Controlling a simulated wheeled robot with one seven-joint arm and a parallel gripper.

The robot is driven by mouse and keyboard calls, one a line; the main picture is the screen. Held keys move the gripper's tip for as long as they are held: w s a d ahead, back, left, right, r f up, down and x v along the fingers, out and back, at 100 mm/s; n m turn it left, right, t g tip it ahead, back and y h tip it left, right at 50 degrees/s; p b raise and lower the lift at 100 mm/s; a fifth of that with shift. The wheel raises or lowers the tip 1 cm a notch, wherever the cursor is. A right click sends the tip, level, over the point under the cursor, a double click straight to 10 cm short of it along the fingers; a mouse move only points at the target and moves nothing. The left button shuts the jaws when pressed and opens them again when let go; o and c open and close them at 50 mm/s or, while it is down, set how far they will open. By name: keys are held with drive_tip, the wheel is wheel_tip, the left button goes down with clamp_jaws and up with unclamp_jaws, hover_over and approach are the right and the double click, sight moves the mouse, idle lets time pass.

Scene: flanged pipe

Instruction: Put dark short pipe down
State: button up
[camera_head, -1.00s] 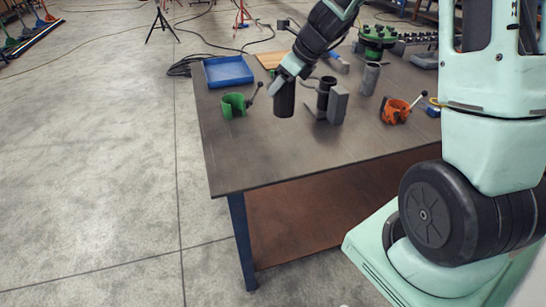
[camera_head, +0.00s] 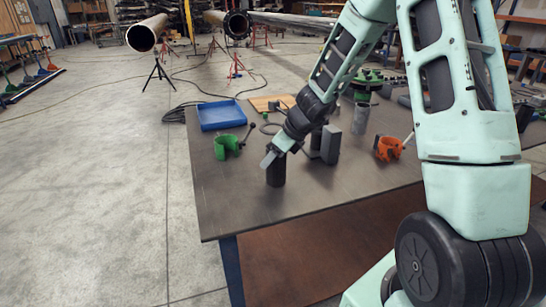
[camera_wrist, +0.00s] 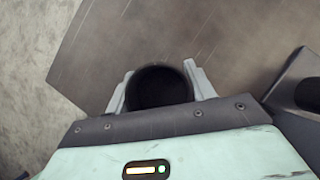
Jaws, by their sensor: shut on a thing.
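The dark short pipe (camera_head: 276,172) is upright at the near left part of the workbench top (camera_head: 225,190). My gripper (camera_head: 272,156) is shut on its upper end, reaching in from the upper right. In the wrist view my gripper (camera_wrist: 160,80) has one finger on each side of the dark round mouth of the pipe (camera_wrist: 160,88). The pipe's lower end looks at or very close to the tabletop; I cannot tell whether it touches.
A green clamp (camera_head: 227,146), a blue tray (camera_head: 222,115) and an orange clamp (camera_head: 388,148) are on the bench. A grey block (camera_head: 330,144) stands right of the pipe. The front left of the tabletop is clear, up to its edge.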

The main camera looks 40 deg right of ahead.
drive_tip(key=shift+f, duration=0.2)
drive_tip(key=o, duration=1.2)
drive_tip(key=shift+o, duration=0.2)
drive_tip(key=shift+r, duration=0.15)
